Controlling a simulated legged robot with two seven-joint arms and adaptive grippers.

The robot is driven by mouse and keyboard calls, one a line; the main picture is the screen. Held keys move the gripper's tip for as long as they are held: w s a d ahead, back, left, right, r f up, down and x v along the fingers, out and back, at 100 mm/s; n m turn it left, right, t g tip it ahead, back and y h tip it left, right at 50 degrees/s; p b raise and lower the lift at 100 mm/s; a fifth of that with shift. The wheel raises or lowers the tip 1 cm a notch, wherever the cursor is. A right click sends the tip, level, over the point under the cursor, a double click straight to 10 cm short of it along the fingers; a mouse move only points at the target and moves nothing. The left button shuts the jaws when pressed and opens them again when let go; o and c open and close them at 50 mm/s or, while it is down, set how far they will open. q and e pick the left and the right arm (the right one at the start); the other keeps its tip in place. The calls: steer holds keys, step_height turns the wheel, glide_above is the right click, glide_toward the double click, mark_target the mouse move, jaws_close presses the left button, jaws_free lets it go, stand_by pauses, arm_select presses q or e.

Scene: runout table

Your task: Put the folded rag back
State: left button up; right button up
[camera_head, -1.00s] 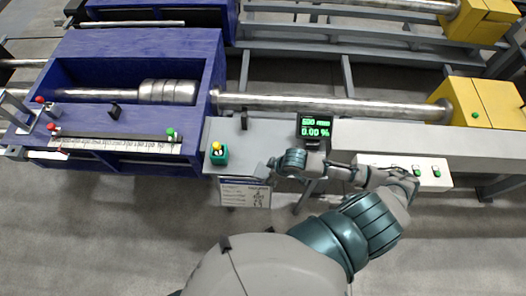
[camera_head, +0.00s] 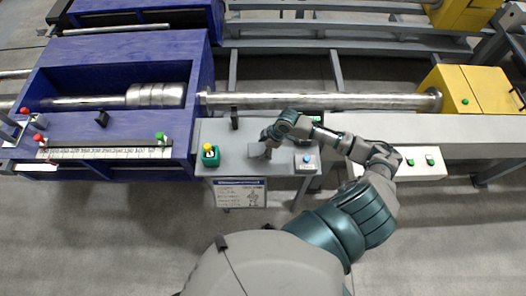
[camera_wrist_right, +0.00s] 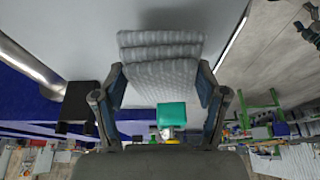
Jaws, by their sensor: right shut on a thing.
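The folded rag (camera_wrist_right: 160,72) is pale grey with a ribbed, woven look and stacked folds. In the wrist view it sits between the two fingers of my right gripper (camera_wrist_right: 160,88), which is shut on it. In the head view the rag (camera_head: 258,152) is a small grey patch under the right gripper (camera_head: 266,141), over the grey side table (camera_head: 226,134). Its colour is close to the table's, and I cannot tell whether it touches the top. My left gripper is not in view.
A small box with a blue button (camera_head: 306,162) is to the right. The steel bar (camera_head: 320,102) runs behind the table. A paper sign (camera_head: 240,194) hangs in front.

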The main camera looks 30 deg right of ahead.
mark_target(263, 152)
steer(key=f, duration=0.3)
steer(key=shift+d+f, duration=0.35)
steer(key=shift+f, duration=0.05)
steer(key=o, duration=1.1)
steer(key=shift+a+r, duration=0.1)
steer(key=shift+a, duration=0.15)
steer(key=v, duration=1.2)
steer(key=shift+p, duration=0.35)
